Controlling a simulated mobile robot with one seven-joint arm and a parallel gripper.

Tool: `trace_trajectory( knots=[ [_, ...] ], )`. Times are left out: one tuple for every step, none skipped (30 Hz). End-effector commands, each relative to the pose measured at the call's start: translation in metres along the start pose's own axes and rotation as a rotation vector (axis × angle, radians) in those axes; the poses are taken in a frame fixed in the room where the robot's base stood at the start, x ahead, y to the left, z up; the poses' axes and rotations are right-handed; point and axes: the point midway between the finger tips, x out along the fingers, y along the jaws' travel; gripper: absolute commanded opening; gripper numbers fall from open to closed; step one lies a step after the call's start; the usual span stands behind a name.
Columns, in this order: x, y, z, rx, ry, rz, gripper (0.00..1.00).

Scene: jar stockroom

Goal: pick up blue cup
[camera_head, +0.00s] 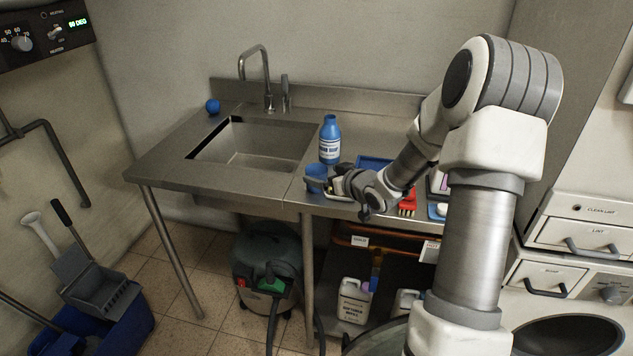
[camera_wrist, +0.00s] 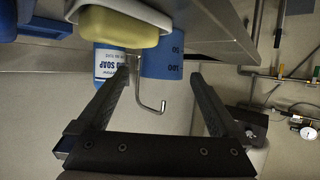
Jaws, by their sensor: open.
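The blue cup (camera_head: 316,178) stands on the steel counter near its front edge, right of the sink. In the wrist view, the blue cup (camera_wrist: 163,66), with white marks, shows between the fingertips of my gripper (camera_wrist: 163,76). My gripper is open and has not closed on the cup. I cannot tell whether the fingertips reach around it or stop short. In the head view, my gripper (camera_head: 352,192) is low beside the cup on its right, its fingers partly hidden.
A blue soap bottle (camera_head: 330,140) stands close behind the cup. A red brush (camera_head: 408,203) and blue tray (camera_head: 375,162) lie to the right. The sink (camera_head: 250,145) is left.

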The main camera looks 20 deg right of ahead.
Motion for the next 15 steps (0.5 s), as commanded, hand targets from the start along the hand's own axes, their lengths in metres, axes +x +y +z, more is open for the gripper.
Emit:
trace_trajectory(
  knots=[
    [0.008, -0.001, 0.003, 0.000, -0.001, -0.003, 1.00],
    [0.013, -0.002, 0.004, 0.000, -0.001, -0.003, 1.00],
    [0.020, -0.002, 0.005, 0.000, 0.000, -0.003, 1.00],
    [0.025, -0.003, 0.006, 0.000, 0.000, -0.003, 1.00],
    [0.029, -0.003, 0.006, 0.000, 0.000, -0.003, 1.00],
    [0.034, -0.002, 0.005, 0.000, 0.000, -0.002, 1.00],
    [0.037, -0.002, 0.005, -0.001, 0.000, -0.002, 1.00],
    [0.040, -0.002, 0.004, -0.001, 0.000, -0.002, 1.00],
    [0.043, -0.002, 0.004, 0.000, 0.000, -0.002, 1.00],
    [0.045, -0.002, 0.004, 0.000, 0.000, -0.002, 1.00],
    [0.046, -0.002, 0.004, 0.000, 0.000, -0.001, 1.00],
    [0.046, -0.002, 0.004, 0.000, 0.000, -0.001, 1.00],
    [0.046, -0.002, 0.004, 0.000, 0.000, -0.001, 1.00],
    [0.046, -0.002, 0.004, 0.000, 0.000, 0.000, 1.00],
    [0.046, -0.002, 0.004, 0.000, 0.000, 0.000, 1.00]
  ],
)
